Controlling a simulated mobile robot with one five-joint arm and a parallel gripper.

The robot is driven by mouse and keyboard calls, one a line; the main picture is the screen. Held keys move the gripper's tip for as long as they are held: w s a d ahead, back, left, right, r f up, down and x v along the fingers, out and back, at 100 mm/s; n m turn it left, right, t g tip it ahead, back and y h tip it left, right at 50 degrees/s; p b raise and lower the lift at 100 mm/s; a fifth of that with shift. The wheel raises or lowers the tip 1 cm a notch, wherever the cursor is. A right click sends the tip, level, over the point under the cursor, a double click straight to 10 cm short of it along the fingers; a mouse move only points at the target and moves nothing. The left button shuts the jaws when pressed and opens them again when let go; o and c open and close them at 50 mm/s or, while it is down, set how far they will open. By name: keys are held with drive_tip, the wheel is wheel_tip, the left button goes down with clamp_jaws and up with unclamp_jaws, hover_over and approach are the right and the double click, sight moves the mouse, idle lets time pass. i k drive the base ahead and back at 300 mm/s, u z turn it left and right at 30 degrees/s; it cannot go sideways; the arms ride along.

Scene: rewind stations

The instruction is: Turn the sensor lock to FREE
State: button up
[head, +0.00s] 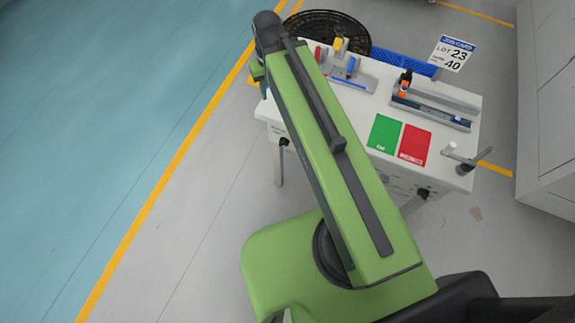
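The white rewind station (278,122) stands right of centre, partly behind my green arm. I cannot tell which part on it is the sensor lock, and no FREE marking is legible. Small fittings on its top include a blue upright piece (351,66) on a grey plate, a black and orange piece (404,86) beside a grey rail, and a blue piece (456,119) at the rail's right end. My arm reaches up to the station's far left side. My gripper is not visible.
A green pad and a red pad (415,145) lie on the station top. A crank-like fitting (466,167) is at its right corner. A job card (452,53) and a dark round mesh (310,27) are behind. Grey cabinets (548,130) stand right. The left floor is clear.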

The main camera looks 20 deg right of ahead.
sight(283, 142)
drive_tip(key=z, duration=0.1)
drive_tip(key=k, duration=0.7)
drive_tip(key=u, duration=3.2)
drive_tip(key=k, duration=0.5)
drive_tip(key=z, duration=0.4)
